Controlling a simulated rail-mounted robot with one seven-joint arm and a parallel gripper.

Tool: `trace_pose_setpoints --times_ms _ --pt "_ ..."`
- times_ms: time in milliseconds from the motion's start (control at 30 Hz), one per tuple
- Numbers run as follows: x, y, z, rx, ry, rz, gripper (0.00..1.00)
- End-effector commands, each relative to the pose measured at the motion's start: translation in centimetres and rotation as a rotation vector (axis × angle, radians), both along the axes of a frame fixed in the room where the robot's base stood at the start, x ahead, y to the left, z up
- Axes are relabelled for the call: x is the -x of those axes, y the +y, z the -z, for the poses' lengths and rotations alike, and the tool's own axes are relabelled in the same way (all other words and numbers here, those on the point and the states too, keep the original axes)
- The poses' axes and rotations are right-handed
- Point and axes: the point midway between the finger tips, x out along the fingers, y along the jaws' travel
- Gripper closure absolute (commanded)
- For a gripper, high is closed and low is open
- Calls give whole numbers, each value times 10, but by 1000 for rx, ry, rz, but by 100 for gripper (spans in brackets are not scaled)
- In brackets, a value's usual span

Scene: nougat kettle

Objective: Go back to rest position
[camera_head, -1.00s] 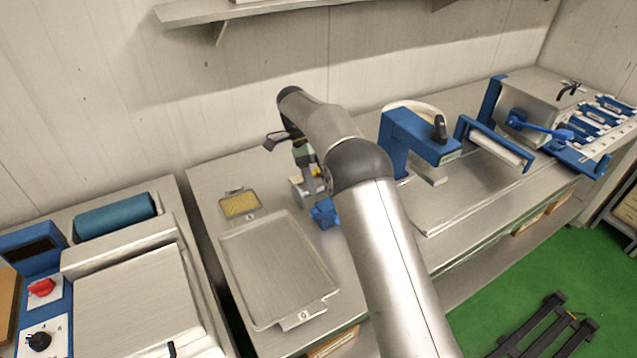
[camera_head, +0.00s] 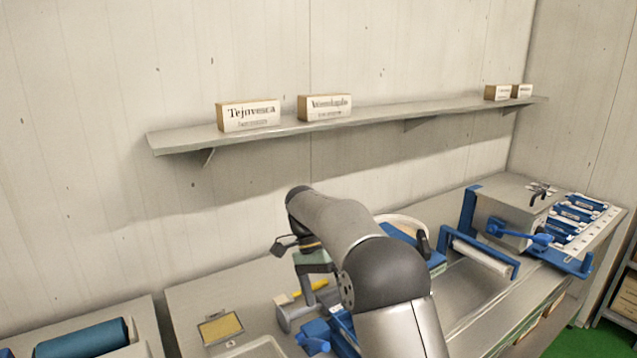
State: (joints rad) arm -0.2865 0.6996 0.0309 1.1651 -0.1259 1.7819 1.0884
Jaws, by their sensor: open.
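My arm rises from the bottom right of the head view and bends down over the steel bench. My gripper (camera_head: 313,268) hangs from its end, above the bench's middle part. It is open; its fingertips are hard to make out against the things behind them. A small grey metal piece (camera_head: 291,316), a yellow strip (camera_head: 312,288) and a blue part (camera_head: 318,335) show just below the gripper. I cannot tell whether any of them touches it.
A wall shelf (camera_head: 380,117) with labelled boxes (camera_head: 249,116) runs behind and above the arm. A small tray with a yellow slab (camera_head: 220,329) lies left of the gripper. Blue-framed machines (camera_head: 480,258) fill the bench's right.

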Motion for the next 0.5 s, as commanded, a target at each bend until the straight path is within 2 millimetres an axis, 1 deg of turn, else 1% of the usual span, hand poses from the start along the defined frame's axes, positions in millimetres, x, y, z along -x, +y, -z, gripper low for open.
trace_pose_setpoints --times_ms 33,100,167,233,367,400,467,500 --pt "16 -17 -13 -47 -24 -40 2" --pt "37 -35 -24 -115 -57 -112 2" --pt "58 -51 -30 -167 -87 -174 2" --pt "86 -68 -34 -221 -127 -247 2" --pt "143 -97 -31 -301 -206 -387 2" --pt "162 -104 -28 -321 -231 -429 2" --pt "190 -114 -20 -345 -271 -494 2" --pt "207 -120 -14 -357 -295 -537 2"
